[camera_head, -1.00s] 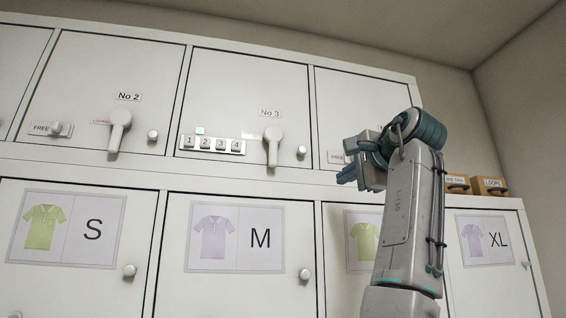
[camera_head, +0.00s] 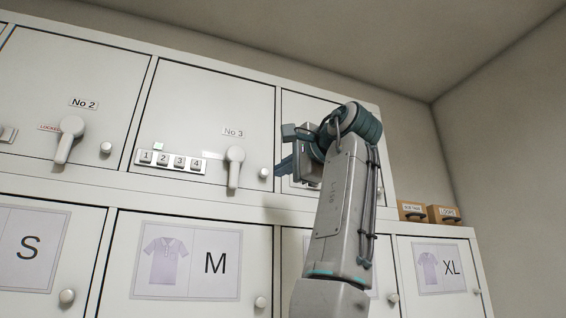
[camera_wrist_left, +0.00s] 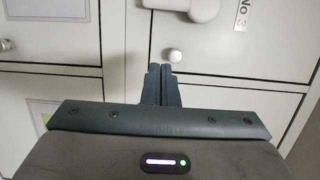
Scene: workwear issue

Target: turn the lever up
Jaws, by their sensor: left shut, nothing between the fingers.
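The No 3 door has a white lever (camera_head: 234,166) that hangs down from its round hub. The No 2 door has a similar lever (camera_head: 67,140), also pointing down and slightly left. My left gripper (camera_head: 281,166) is shut and empty, to the right of the No 3 lever and apart from it in the picture. In the left wrist view, its closed fingers (camera_wrist_left: 162,84) point toward a white round knob (camera_wrist_left: 173,55), and part of the No 3 lever (camera_wrist_left: 203,9) shows at the top edge. My right gripper is not in view.
A keypad marked 1 to 4 (camera_head: 170,161) sits left of the No 3 lever. A small knob (camera_head: 264,173) is right of it. Lower doors carry shirt signs, such as the M sign (camera_head: 187,262). Small wooden boxes (camera_head: 443,214) stand at the right.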

